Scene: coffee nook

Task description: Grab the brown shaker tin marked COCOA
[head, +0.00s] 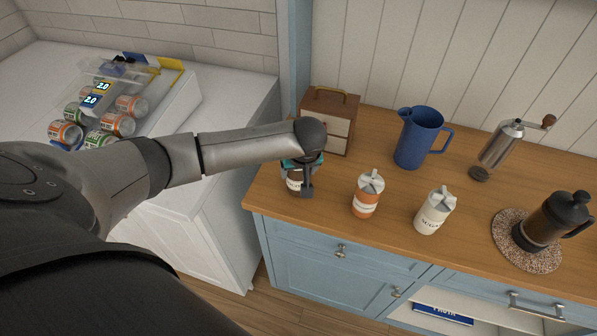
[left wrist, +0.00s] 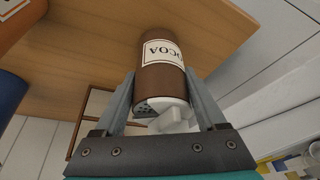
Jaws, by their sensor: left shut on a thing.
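The brown shaker tin marked COCOA (left wrist: 160,66) stands on the wooden counter (left wrist: 95,35) in the left wrist view, its label partly readable and its white lid towards my palm. My left gripper (left wrist: 163,92) has one finger on each side of the tin and is shut on it. In the head view my left gripper (head: 306,178) is at the left end of the counter, and the tin (head: 294,184) shows partly behind it. My right gripper is not in view.
An orange shaker (head: 365,197) and a cream shaker (head: 433,212) stand to the right. Behind are a small drawer box (head: 338,128) and a blue pitcher (head: 418,140). A metal grinder (head: 500,145) and a French press (head: 550,222) stand farther right.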

